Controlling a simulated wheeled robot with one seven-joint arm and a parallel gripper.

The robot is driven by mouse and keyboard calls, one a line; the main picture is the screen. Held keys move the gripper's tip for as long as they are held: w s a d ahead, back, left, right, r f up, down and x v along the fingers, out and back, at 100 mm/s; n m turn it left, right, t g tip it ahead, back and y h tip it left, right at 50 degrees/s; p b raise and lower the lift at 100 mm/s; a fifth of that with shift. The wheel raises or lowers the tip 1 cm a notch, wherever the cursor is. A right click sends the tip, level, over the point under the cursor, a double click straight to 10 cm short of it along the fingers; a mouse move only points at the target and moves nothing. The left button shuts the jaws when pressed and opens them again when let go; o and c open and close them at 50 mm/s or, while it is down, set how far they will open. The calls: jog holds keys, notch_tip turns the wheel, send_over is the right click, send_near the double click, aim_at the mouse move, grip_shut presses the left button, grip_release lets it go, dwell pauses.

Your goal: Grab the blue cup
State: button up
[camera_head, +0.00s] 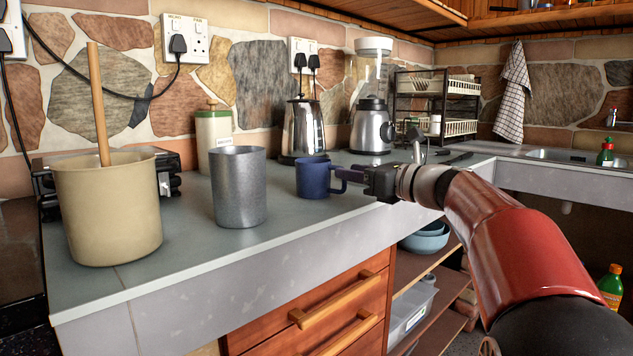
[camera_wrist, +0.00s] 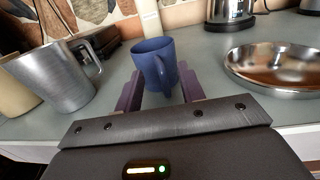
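The blue cup (camera_head: 312,177) stands upright on the grey counter, with its handle toward my gripper. In the wrist view the blue cup (camera_wrist: 154,58) is straight ahead, its handle pointing at the palm. My gripper (camera_head: 347,176) is level with the cup at its right side. In the wrist view the gripper's purple fingers (camera_wrist: 159,85) are spread apart. The handle lies in the gap between them, and the fingertips are beside the lower cup body. I see gaps between the fingers and the handle. Contact of the fingertips with the cup body cannot be told.
A grey metal mug (camera_head: 239,187) stands left of the cup, and a beige pot (camera_head: 108,210) with a wooden stick farther left. A kettle (camera_head: 302,132) and a canister (camera_head: 213,140) stand behind. A shiny round metal dish (camera_wrist: 277,70) lies right of my gripper.

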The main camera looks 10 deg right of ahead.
aim_at(322, 179)
jog(key=shift+x, duration=1.55)
jog(key=shift+c, duration=0.5)
grip_shut()
